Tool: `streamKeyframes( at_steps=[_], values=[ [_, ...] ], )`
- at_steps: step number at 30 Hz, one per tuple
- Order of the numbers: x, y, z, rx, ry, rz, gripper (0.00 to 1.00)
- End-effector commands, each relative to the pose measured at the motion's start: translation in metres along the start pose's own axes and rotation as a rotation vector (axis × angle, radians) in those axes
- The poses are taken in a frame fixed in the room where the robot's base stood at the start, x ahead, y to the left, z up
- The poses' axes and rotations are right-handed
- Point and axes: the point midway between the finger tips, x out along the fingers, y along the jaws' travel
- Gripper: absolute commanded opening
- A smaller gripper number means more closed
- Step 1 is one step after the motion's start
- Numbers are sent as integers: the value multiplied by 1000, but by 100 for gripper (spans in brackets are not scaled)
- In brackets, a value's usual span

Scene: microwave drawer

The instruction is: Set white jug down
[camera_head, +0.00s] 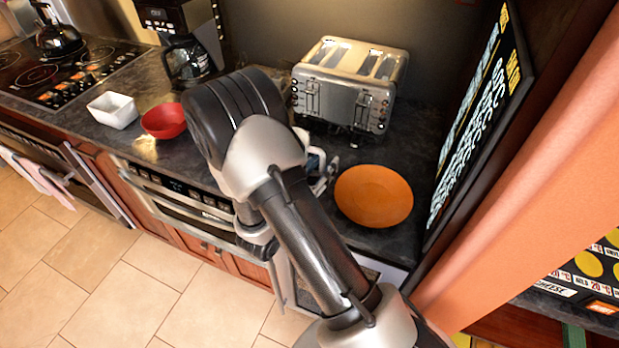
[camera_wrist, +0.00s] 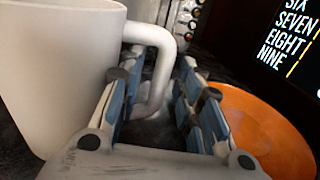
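The white jug (camera_wrist: 55,75) fills the left side of the wrist view, close to the camera. Its handle (camera_wrist: 162,62) reaches into the space between my gripper's fingers (camera_wrist: 165,100), nearer the left finger. The blue-padded fingers are apart, with a gap between the handle and the right finger. In the head view my arm hides the jug, and only a small part of my gripper (camera_head: 318,172) shows beside the orange plate.
An orange plate (camera_head: 374,196) lies on the dark counter just right of my gripper. A silver toaster (camera_head: 345,92) stands behind. A red bowl (camera_head: 165,121), a white bowl (camera_head: 113,110) and a coffee maker (camera_head: 185,40) are to the left. A menu board (camera_head: 482,115) stands at the right.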

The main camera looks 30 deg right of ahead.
Motion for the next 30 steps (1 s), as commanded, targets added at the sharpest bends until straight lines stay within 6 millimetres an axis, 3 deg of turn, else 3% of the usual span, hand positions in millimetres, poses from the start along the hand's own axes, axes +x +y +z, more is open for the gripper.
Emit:
streamKeyframes(
  at_steps=[12, 20, 25, 30],
  values=[
    [-87, 1, 1, -3, 0, 7, 33],
    [-110, -2, 3, 7, 3, -11, 33],
    [-102, -29, 35, 126, 41, -173, 33],
    [-102, -87, 78, 370, 154, -479, 33]
  ],
)
